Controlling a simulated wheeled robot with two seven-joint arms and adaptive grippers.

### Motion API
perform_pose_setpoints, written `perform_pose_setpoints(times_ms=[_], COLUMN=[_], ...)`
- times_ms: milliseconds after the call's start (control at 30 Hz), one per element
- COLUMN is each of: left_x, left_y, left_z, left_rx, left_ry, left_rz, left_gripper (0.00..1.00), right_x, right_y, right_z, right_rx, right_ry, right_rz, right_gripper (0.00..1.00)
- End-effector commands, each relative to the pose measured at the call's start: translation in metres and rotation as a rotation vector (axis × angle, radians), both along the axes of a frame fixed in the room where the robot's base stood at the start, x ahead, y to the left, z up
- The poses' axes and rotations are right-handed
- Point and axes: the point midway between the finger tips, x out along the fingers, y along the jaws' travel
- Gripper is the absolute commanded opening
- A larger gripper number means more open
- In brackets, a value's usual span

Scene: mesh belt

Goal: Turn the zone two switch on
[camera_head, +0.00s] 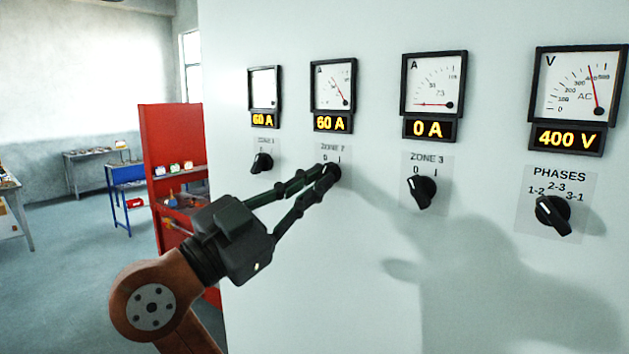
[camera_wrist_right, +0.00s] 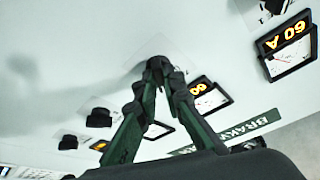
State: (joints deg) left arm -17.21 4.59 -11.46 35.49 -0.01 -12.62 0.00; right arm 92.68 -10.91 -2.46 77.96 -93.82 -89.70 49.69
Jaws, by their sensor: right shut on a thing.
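The zone two switch (camera_head: 334,174) is a black rotary knob on a pale panel, under a "ZONE 2" label marked 0 and 1. My right gripper (camera_head: 326,172) is shut on this knob, its two dark fingers meeting around it. The fingers hide much of the knob, so its exact pointer angle is hard to tell. The zone two display (camera_head: 332,123) above reads 60 A, and the needle of its meter (camera_head: 333,82) is off to the right. In the wrist view the right gripper's fingertips (camera_wrist_right: 157,68) close on the knob against the panel. My left gripper is out of view.
The zone 1 knob (camera_head: 262,163) is close on the left, with a 60 A display. The zone 3 knob (camera_head: 422,191), with a 0 A display, and the phases knob (camera_head: 552,214) are on the right. A red cabinet (camera_head: 172,145) stands beyond the panel's left edge.

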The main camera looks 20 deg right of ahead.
Motion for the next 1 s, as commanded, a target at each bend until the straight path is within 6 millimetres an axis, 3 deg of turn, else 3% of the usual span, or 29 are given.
perform_pose_setpoints(times_ms=[533, 567, 800, 1000], left_x=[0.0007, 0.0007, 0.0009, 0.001], left_y=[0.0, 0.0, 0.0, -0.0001], left_z=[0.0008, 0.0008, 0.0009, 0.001], left_rx=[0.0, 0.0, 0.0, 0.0], left_ry=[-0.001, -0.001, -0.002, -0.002], left_rz=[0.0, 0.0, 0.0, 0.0], left_gripper=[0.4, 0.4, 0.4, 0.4], right_x=[0.0015, 0.0014, 0.0009, 0.0005], right_y=[-0.0004, -0.0004, -0.0002, -0.0001], right_z=[-0.0026, -0.0025, -0.0014, -0.0006], right_rx=[0.022, 0.022, 0.02, 0.018], right_ry=[-0.018, -0.018, -0.019, -0.02], right_rz=[0.001, 0.001, 0.001, 0.0], right_gripper=[0.0, 0.09, 0.26, 0.26])
